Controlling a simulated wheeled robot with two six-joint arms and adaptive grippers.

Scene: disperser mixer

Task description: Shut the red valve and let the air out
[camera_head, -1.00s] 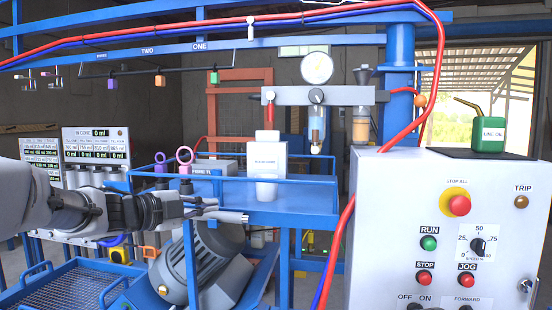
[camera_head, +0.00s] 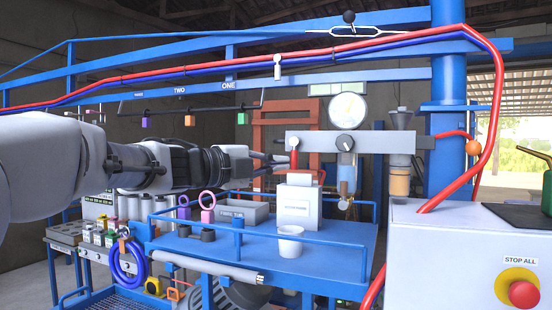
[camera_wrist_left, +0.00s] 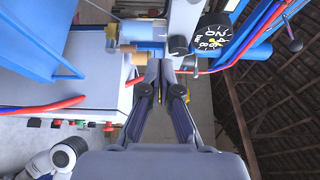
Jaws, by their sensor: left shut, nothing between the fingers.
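The red valve (camera_head: 293,147) is an upright red handle at the left end of the grey air manifold (camera_head: 315,142). A round pressure gauge (camera_head: 347,108) stands above the manifold; it also shows in the left wrist view (camera_wrist_left: 215,38). My left gripper (camera_head: 281,162) is shut and empty, its fingertips just left of the valve's lower part in the head view. I cannot tell whether they touch it. In the left wrist view the closed fingertips (camera_wrist_left: 165,68) are close to the manifold, with a thin red strip beside them. My right gripper is not in view.
A white box (camera_head: 298,205) and a white cup (camera_head: 290,241) stand on the blue table below the gripper. A grey control cabinet with a red stop button (camera_head: 523,294) is at the right. A red hose (camera_head: 487,130) runs above the cabinet.

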